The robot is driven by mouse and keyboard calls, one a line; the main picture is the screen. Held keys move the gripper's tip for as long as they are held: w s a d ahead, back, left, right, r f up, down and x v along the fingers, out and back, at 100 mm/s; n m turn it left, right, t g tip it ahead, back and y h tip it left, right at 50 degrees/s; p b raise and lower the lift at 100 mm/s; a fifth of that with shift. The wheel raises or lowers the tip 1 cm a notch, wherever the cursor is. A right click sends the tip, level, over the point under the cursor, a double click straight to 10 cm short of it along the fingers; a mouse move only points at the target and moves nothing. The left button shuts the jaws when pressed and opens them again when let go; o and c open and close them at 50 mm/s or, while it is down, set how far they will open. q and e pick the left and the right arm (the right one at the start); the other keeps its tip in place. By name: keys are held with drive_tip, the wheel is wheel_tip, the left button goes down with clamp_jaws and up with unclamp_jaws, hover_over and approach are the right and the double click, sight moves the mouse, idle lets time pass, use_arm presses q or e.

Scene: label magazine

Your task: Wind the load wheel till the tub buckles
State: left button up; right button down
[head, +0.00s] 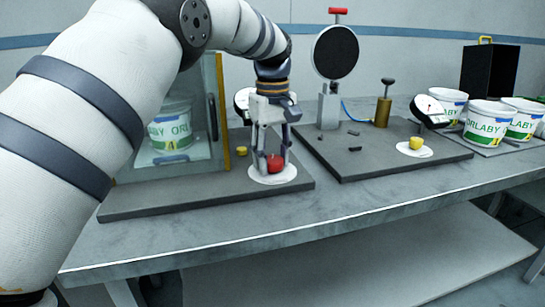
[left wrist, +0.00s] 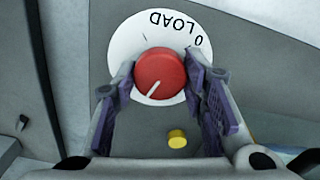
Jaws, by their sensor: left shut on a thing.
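The load wheel is a red knob (head: 275,164) on a white round dial plate (head: 272,177) at the front of the left base board. It also shows in the left wrist view as a red knob (left wrist: 160,74) with a white pointer line, on the plate marked "0 LOAD" (left wrist: 190,28). My left gripper (head: 274,160) points down, its fingers shut on the knob from both sides. The tub (head: 171,131), white with a green "ORLABY" label, stands upright behind the clear guard (head: 215,100) at the left. My right gripper is not in view.
A yellow button (head: 241,151) sits left of the wheel. A dial gauge (head: 243,100) stands behind my gripper. A second board (head: 400,165) holds a black disc (head: 335,52) and a yellow knob (head: 416,143). Several tubs (head: 490,122) stand far right.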

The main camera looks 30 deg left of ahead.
use_arm(q)
drive_tip(key=shift+m, duration=0.3)
drive_tip(key=m, duration=0.2)
drive_tip(key=shift+m+p, duration=0.3)
drive_tip(key=shift+m, duration=0.1)
drive_tip(key=shift+f+m, duration=0.1)
drive_tip(key=shift+m, duration=1.7)
drive_tip(key=o, duration=1.2)
drive_tip(key=shift+c, duration=0.2)
